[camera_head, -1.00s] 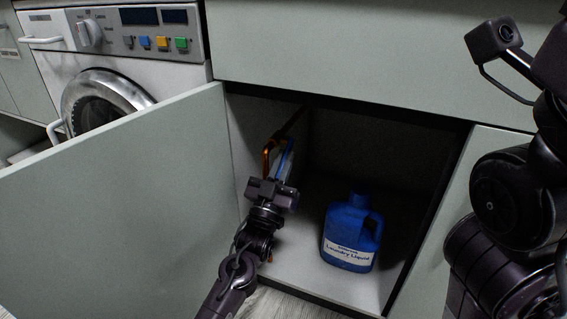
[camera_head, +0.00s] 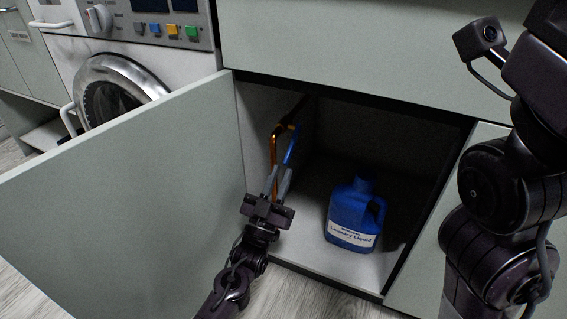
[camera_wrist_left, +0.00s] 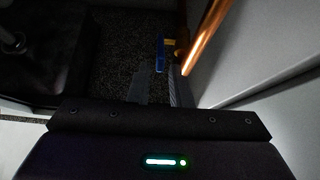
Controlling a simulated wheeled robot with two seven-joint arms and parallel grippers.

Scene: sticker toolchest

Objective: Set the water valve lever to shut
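The blue valve lever (camera_head: 291,149) stands beside the copper pipe (camera_head: 274,150) on the left wall inside the open cabinet. In the left wrist view the lever (camera_wrist_left: 160,50) shows ahead of the fingers, with a yellow part next to it and the copper pipe (camera_wrist_left: 207,35) on the right. My left gripper (camera_head: 279,180) is at the cabinet opening, just in front of and below the lever. Its two fingers (camera_wrist_left: 159,85) are apart, with nothing seen between them. Whether a fingertip touches the lever is unclear. My right arm shows at the right edge, its gripper out of view.
A blue laundry liquid bottle (camera_head: 352,214) stands on the cabinet floor, right of my left gripper. The open cabinet door (camera_head: 125,200) spans the left. A washing machine (camera_head: 130,60) stands behind it. The cabinet interior between pipe and bottle is free.

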